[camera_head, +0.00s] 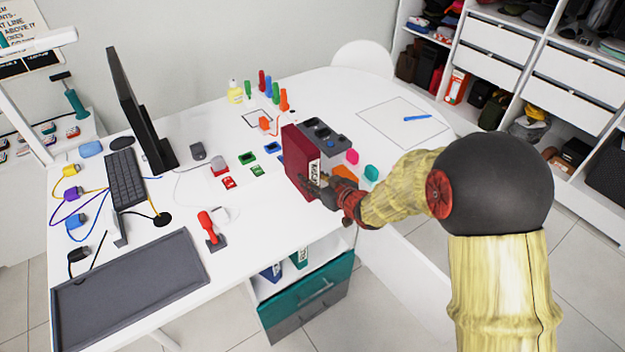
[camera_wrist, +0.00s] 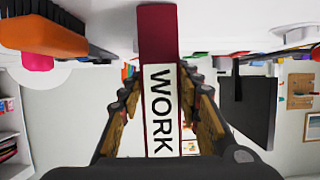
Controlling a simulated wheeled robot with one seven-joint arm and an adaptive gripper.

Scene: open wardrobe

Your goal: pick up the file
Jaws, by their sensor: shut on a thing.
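The file is a dark red binder (camera_head: 297,158) standing upright on the white desk in the head view, with a white spine label. In the wrist view its spine (camera_wrist: 160,75) fills the middle, and the label reads "WORK". My gripper (camera_head: 325,190) is at the spine side of the file, shut on it. In the wrist view the fingers of my gripper (camera_wrist: 163,110) lie on both sides of the spine. The file's bottom edge is partly hidden, so I cannot tell whether it touches the desk.
A grey organiser (camera_head: 322,138) stands right behind the file. Pink and teal items (camera_head: 371,172) lie to its right. A monitor (camera_head: 135,105), keyboard (camera_head: 126,178) and red stapler-like item (camera_head: 208,226) are to the left.

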